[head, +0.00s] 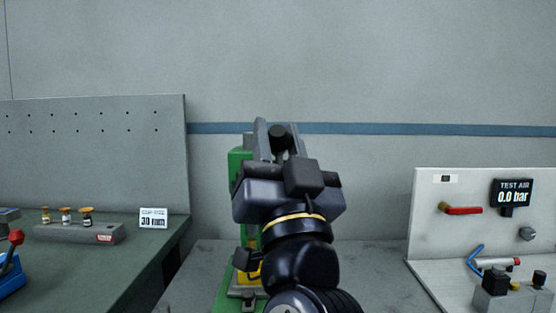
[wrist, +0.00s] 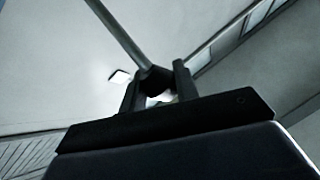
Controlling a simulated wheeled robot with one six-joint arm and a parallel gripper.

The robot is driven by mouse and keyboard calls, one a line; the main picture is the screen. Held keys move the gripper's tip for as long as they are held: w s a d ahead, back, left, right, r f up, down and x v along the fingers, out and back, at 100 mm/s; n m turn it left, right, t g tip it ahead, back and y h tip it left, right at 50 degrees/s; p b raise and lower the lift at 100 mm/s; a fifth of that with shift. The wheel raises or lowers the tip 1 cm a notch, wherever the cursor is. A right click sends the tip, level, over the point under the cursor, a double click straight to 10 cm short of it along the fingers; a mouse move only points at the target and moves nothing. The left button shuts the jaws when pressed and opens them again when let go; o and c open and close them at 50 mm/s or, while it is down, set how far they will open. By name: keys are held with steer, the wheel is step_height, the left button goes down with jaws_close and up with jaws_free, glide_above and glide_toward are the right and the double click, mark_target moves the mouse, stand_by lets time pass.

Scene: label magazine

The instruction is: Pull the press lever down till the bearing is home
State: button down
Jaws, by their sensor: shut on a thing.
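The green press (head: 236,164) stands on the middle bench, mostly hidden behind my arm. My gripper (head: 279,142) is raised in front of the press's upper part, its fingers pointing up and away. It is shut on the dark knob (head: 277,130) of the press lever. In the wrist view, my gripper (wrist: 159,76) has one finger on each side of the black knob (wrist: 154,82). The lever's grey rod (wrist: 118,32) runs from the knob to the upper left. The bearing and its seat are hidden behind my arm.
At left, a green-topped bench (head: 130,250) holds a grey block (head: 75,233) with small parts and a white sign (head: 153,218). At right stands a white test panel (head: 440,225) with a "0.0 bar" display (head: 513,193). Grey bench top (head: 195,280) beside the press is clear.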

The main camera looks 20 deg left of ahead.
steer(key=f+b, duration=0.3)
steer(key=shift+s+d+f+n+t+y+b, duration=0.1)
steer(key=shift+s+f+n+t+y+b, duration=0.2)
steer(key=shift+s+y+b, duration=0.1)
steer(key=shift+s+f+b, duration=0.15)
steer(key=shift+f+b, duration=1.3)
steer(key=shift+b, duration=0.2)
steer(key=shift+s+f+b, duration=0.15)
steer(key=shift+f+b, duration=1.3)
steer(key=shift+b, duration=0.2)
steer(key=c, duration=1.1)
jaws_free()
steer(key=shift+r, duration=0.1)
steer(key=shift+d, duration=0.1)
steer(key=v, duration=1)
steer(key=shift+s+f+p, duration=0.25)
steer(key=shift+f+p, duration=0.05)
